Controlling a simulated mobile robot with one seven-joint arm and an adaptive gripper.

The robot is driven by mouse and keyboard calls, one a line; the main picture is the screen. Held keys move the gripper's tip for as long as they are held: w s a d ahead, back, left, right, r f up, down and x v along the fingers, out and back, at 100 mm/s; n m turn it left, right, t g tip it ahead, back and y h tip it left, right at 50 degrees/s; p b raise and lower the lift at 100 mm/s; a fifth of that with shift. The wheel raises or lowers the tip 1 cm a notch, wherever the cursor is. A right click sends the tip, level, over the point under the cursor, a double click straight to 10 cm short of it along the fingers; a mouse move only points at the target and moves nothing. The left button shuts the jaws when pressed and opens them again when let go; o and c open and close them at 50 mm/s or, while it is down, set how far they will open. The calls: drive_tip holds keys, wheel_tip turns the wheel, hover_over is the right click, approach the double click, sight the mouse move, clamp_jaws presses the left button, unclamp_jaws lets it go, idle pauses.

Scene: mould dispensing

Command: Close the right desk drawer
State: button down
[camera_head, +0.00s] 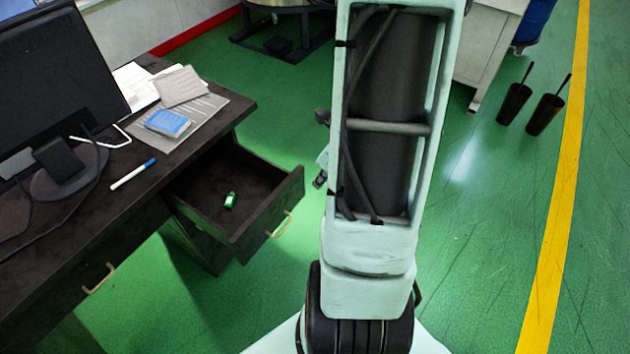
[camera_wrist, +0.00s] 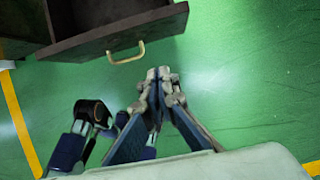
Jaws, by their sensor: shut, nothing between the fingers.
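The right desk drawer (camera_head: 270,212) is pulled far out of the dark desk (camera_head: 120,205). It has a brass handle (camera_head: 282,224) on its front, and a small green item (camera_head: 230,201) lies inside. In the wrist view the drawer front (camera_wrist: 120,34) spans the upper part, with its handle (camera_wrist: 126,52) facing my gripper. My gripper (camera_wrist: 160,74) is shut and empty, below and to the right of the handle in the picture and apart from it.
On the desk are a monitor (camera_head: 60,75), a blue box (camera_head: 167,122) on papers, and a marker (camera_head: 132,174). A second, closed drawer has a handle (camera_head: 98,279) at lower left. Two dark bins (camera_head: 544,114) stand at the right. Green floor around the drawer is clear.

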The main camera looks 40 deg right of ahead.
drive_tip(key=b, duration=0.5)
approach(298, 186)
drive_tip(key=s+a+f, duration=0.2)
drive_tip(key=s+f, duration=0.1)
drive_tip(key=f, duration=0.2)
drive_tip(key=shift+w+a+r+p, duration=0.15)
drive_tip(key=shift+w+a+p, duration=0.15)
drive_tip(key=shift+w, duration=0.25)
drive_tip(key=shift+w+a+r+p, duration=0.15)
drive_tip(key=shift+w+p, duration=0.2)
drive_tip(key=shift+w, duration=0.2)
drive_tip(key=shift+w+a+r+p, duration=0.1)
drive_tip(key=shift+w+a+p, duration=0.2)
drive_tip(key=shift+w, duration=0.3)
